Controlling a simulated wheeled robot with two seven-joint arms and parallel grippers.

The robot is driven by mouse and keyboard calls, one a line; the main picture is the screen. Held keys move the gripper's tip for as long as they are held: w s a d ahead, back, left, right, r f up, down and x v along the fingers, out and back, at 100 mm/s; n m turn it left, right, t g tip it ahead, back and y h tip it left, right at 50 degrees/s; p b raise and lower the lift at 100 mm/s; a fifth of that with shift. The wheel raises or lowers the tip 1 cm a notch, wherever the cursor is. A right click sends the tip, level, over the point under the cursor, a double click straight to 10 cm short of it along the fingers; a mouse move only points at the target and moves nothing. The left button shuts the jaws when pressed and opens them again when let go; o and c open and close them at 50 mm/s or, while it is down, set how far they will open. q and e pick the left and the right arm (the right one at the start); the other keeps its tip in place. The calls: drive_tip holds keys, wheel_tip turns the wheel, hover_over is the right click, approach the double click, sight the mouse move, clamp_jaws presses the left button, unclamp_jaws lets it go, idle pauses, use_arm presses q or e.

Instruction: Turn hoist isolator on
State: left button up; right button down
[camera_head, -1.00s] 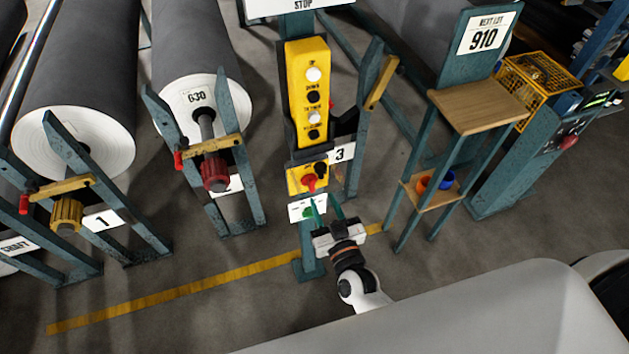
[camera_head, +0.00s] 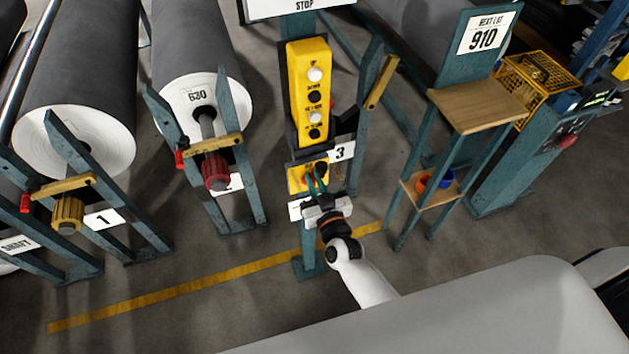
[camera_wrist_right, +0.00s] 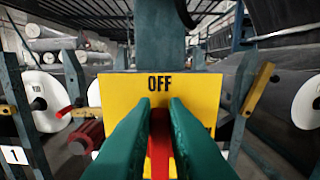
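The hoist isolator is a yellow plate (camera_head: 294,182) with a red handle, low on the teal post below the button box. In the right wrist view the yellow plate (camera_wrist_right: 120,92) fills the middle, with "OFF" printed at its top. The red handle (camera_wrist_right: 160,146) stands upright under that word, between the green fingers of my right gripper (camera_wrist_right: 161,103). The fingers are close on both sides of the handle and appear closed on it. In the head view my right gripper (camera_head: 315,181) covers much of the isolator. Lettering at right is mostly hidden. My left gripper is out of view.
A yellow button box (camera_head: 311,90) sits just above the isolator. A teal stand with a wooden shelf (camera_head: 477,106) is to the right. Grey rolls (camera_head: 85,65) in teal stands are to the left. The floor by the yellow line (camera_head: 190,292) is clear.

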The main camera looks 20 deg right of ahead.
drive_tip(key=shift+d+m, duration=0.1)
drive_tip(key=shift+m, duration=0.3)
drive_tip(key=shift+d+f+m+b, duration=0.55)
drive_tip(key=shift+m+b, duration=0.45)
drive_tip(key=shift+m, duration=1.85)
drive_tip(key=shift+d+f+m+b, duration=0.55)
drive_tip(key=shift+m+b, duration=0.4)
drive_tip(key=shift+m, duration=1.85)
drive_tip(key=shift+d+f+m+b, duration=0.5)
drive_tip(key=shift+m+b, duration=0.5)
drive_tip(key=shift+m, duration=1.85)
drive_tip(key=shift+a+f, duration=0.1)
drive_tip(key=c, duration=1.4)
unclamp_jaws()
drive_tip(key=shift+c, duration=0.2)
